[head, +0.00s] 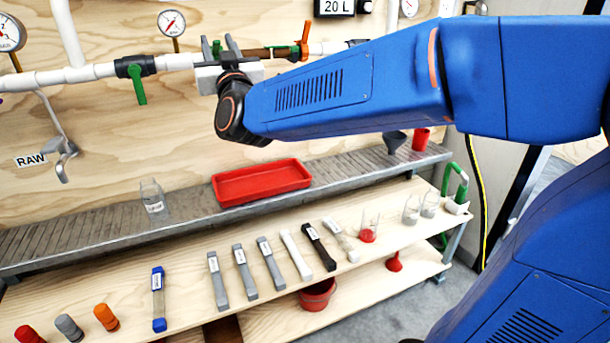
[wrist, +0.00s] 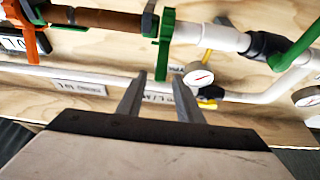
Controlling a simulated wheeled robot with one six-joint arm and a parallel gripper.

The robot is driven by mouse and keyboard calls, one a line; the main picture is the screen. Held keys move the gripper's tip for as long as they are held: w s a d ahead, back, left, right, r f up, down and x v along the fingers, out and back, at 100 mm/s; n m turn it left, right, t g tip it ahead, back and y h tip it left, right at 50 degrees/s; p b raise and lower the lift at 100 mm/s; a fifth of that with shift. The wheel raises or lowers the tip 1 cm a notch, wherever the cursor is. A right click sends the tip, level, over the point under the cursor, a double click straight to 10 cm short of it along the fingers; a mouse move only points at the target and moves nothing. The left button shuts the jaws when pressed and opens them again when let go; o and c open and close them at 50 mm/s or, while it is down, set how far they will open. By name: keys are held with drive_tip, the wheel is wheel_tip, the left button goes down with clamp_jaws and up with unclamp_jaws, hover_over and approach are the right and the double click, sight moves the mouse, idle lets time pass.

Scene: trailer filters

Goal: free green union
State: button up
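The green union (wrist: 165,42) is on the pipe run, between the brown filter section (wrist: 108,22) and the white pipe. Its wing points down in the wrist view, in line with the gap between my fingers. My gripper (wrist: 160,74) is open, with a finger either side of that gap and nothing held. In the head view, my gripper (head: 220,44) is up at the pipe, its dark fingers flanking a bit of green union (head: 216,49). Whether the fingers touch the union cannot be told. An orange union (head: 304,40) is at the brown section's other end.
A black valve with a green handle (head: 139,85) is left of my gripper, and a gauge (head: 172,23) stands above the pipe. A red tray (head: 262,183) and a glass jar (head: 153,196) are on the grey ledge. Labelled cartridges lie on the wooden shelf (head: 190,262) below.

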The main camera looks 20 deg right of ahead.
drive_tip(key=s+d+f+g, duration=0.4)
drive_tip(key=s+f, duration=0.3)
drive_tip(key=f, duration=0.2)
drive_tip(key=s+d+f+n+g, duration=0.1)
drive_tip(key=s+d+f+g, duration=0.3)
drive_tip(key=f, duration=0.5)
drive_tip(key=s+d+f+g+y, duration=0.1)
drive_tip(key=s+d+f+g, duration=0.3)
drive_tip(key=s+f, duration=0.4)
drive_tip(key=shift+s+d+f+n, duration=0.4)
drive_tip(key=shift+s+d, duration=0.15)
drive_tip(key=shift+s, duration=0.3)
drive_tip(key=shift+c, duration=0.4)
